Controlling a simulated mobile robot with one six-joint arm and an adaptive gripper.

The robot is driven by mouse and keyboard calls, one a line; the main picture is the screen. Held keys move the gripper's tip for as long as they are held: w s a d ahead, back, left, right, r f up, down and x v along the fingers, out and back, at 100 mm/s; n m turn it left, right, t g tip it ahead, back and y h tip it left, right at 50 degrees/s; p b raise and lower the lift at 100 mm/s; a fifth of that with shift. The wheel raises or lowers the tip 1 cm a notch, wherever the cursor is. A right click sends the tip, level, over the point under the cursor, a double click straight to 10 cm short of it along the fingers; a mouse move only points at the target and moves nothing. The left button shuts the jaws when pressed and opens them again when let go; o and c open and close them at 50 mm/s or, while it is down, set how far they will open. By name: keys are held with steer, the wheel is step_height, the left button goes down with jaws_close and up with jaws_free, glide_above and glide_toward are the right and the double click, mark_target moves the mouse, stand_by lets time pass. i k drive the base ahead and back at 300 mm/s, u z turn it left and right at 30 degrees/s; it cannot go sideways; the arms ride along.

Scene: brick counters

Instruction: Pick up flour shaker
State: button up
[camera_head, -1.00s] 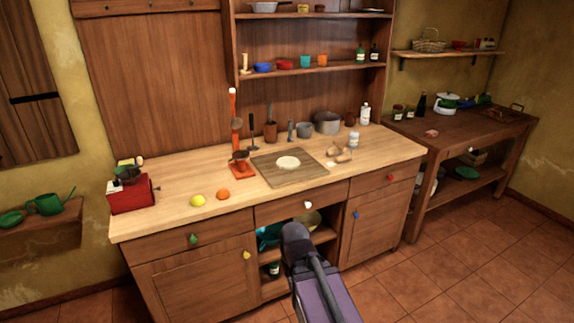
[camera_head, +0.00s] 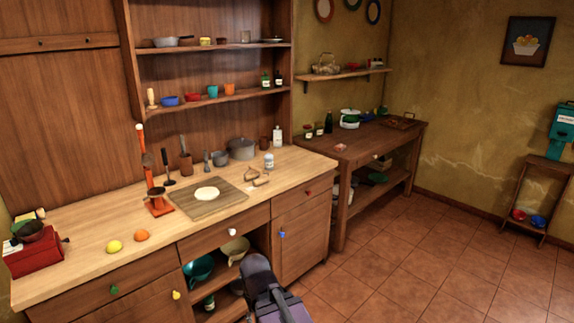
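A small pale canister (camera_head: 269,160) with a greyish top stands upright on the wooden counter (camera_head: 90,225), at the right rear of the dough board. It looks like the flour shaker, but it is too small to be sure. A taller white bottle (camera_head: 277,137) stands upright just behind it, near the back panel. Only a dark and purple part of my arm shows at the bottom centre, in front of the lower cabinet. My gripper's fingers are not visible.
A cutting board (camera_head: 233,204) holds flat dough (camera_head: 207,194). Near the canister are a grey pot (camera_head: 242,149) and a small wooden-handled tool (camera_head: 260,180).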

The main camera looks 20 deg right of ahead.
mark_target(268, 157)
steer(key=z, duration=0.25)
steer(key=k, duration=0.5)
steer(key=z, duration=0.85)
steer(key=k, duration=0.75)
steer(key=z, duration=0.75)
steer(key=i, duration=3.4)
steer(key=u, duration=0.15)
